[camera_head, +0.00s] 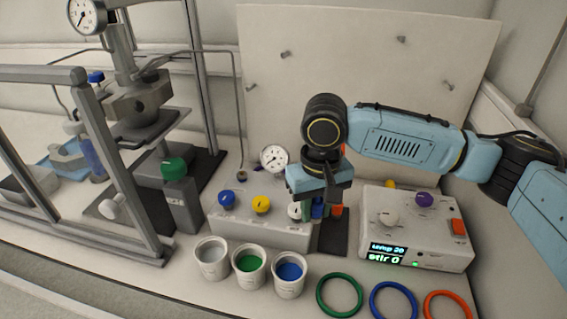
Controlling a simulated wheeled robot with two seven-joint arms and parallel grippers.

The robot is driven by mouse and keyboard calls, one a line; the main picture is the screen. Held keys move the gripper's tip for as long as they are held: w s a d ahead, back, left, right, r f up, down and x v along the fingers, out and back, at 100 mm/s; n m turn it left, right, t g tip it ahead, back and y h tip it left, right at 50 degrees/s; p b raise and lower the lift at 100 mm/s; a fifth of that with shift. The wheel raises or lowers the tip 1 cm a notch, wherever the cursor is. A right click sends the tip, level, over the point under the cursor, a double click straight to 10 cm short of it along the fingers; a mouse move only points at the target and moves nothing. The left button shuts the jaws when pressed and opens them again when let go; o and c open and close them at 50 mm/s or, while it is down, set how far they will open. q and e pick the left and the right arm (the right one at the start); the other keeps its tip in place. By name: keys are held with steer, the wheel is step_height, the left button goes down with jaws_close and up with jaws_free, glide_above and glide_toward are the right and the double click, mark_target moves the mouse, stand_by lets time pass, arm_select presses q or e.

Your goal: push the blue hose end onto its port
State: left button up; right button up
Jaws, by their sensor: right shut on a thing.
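My right gripper (319,196) points down between the box with the coloured knobs and the control box. It is shut on the blue hose end (317,210), which shows as a small blue piece under the fingers. Green and orange pieces show beside it, the orange piece (338,210) to the right. The fingers and wrist hide most of this spot. I cannot make out the port or tell whether the hose end touches it. My left gripper is not in view.
A box with blue, yellow and white knobs (233,224) stands left of the gripper. A control box (421,237) stands right. Three cups, including a blue-filled one (289,288), and coloured rings, including a blue ring (393,301), are in front. A metal frame (118,190) stands left.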

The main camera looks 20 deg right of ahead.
steer(key=s+a+r+n, duration=0.1)
steer(key=a+r+n, duration=0.6)
steer(key=a, duration=0.6)
step_height(320, 180, up, 3)
steer(key=shift+s+a+f+n, duration=0.15)
steer(key=shift+s+a+n, duration=0.2)
steer(key=shift+a+n, duration=0.05)
steer(key=shift+f, duration=0.1)
steer(key=w+a+f+n, duration=0.4)
steer(key=shift+f+n, duration=0.3)
steer(key=shift+f, duration=0.1)
steer(key=shift+a, duration=0.1)
steer(key=s+d+r+m, duration=0.4)
steer(key=d+r+m, duration=0.4)
steer(key=r, duration=0.1)
steer(key=shift+s+d+r, duration=0.15)
steer(key=shift+d+r, duration=0.1)
steer(key=shift+r, duration=0.15)
